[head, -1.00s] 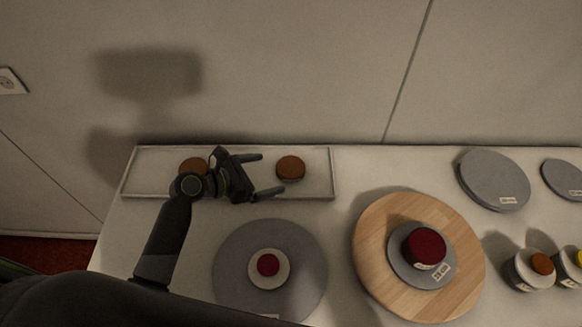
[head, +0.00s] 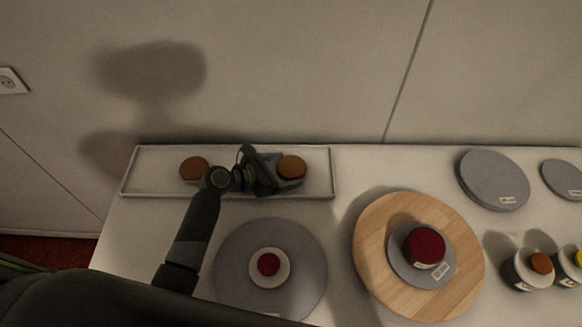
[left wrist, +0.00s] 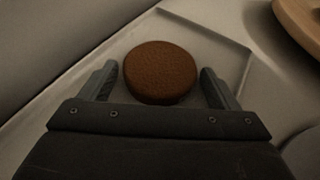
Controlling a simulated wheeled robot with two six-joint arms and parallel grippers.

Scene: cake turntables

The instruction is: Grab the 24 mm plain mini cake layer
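Two round brown cake layers lie on the white tray (head: 226,189) at the back left. The left layer (head: 193,168) is free. My left gripper (head: 290,169) is at the right layer (head: 292,166). In the left wrist view that brown layer (left wrist: 160,72) sits between the open fingers, with a gap on each side; its near edge is close to the palm. I cannot read any size from the layers. My right gripper is not in view.
A grey turntable (head: 232,268) with a small white disc and red piece stands in front of the tray. A wooden turntable (head: 375,285) carries a grey disc and dark red cake. Grey discs (head: 490,175) and small labelled pots (head: 528,272) stand at the right.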

